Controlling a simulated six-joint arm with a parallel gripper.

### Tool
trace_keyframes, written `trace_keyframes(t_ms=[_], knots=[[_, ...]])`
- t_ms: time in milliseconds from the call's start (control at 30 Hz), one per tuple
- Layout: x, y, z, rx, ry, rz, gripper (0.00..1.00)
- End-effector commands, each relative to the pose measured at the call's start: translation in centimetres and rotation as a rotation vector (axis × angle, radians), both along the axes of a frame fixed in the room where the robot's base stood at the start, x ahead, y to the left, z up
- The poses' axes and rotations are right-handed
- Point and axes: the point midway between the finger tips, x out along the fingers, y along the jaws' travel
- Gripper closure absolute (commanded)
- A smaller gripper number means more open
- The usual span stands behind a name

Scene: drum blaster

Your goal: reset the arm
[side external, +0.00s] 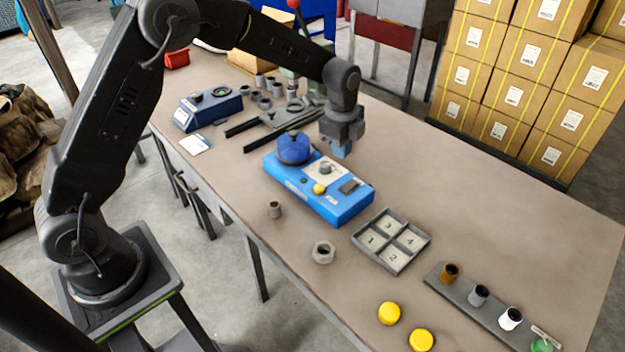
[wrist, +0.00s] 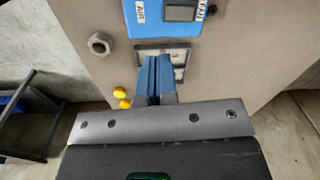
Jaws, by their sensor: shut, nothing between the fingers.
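My gripper (side external: 341,149) hangs above the table at the back edge of the blue blaster machine (side external: 345,207), apart from the table top. Its blue fingers are together and empty; they also show closed in the wrist view (wrist: 155,62). The machine carries a dark blue domed part (side external: 294,147), a yellow button (side external: 319,188) and a small grey cylinder on a pale plate. In the wrist view the machine (wrist: 170,20) is at the top, with an AIR label. The fingers hide part of the numbered tray there.
A numbered four-compartment tray (side external: 391,241), a grey hex nut (side external: 323,252), a small grey cylinder (side external: 274,209) and two yellow discs (side external: 389,313) lie in front. A strip with several small cups (side external: 479,295) is at right. Several grey parts (side external: 265,102) crowd the far left. The right table area is clear.

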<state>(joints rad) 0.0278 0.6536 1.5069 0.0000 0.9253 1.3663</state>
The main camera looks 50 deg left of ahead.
Motion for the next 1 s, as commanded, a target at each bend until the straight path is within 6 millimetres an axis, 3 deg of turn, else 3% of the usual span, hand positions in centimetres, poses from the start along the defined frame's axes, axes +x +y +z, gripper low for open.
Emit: trace_keyframes(t_ms=[33,200,400,500,633,800,1000], knots=[[-1.1,0.1,2.6,-0.005,-0.030,0.064,1.00],[-5.8,0.5,9.0,-0.036,-0.105,0.315,1.00],[-12.4,0.8,14.3,-0.097,-0.191,0.604,1.00],[-16.0,1.0,16.0,-0.136,-0.231,0.748,1.00],[-20.7,1.2,17.3,-0.199,-0.281,0.933,1.00],[-26.1,1.3,17.3,-0.288,-0.331,1.152,1.00],[-29.6,1.4,16.5,-0.361,-0.357,1.315,1.00]])
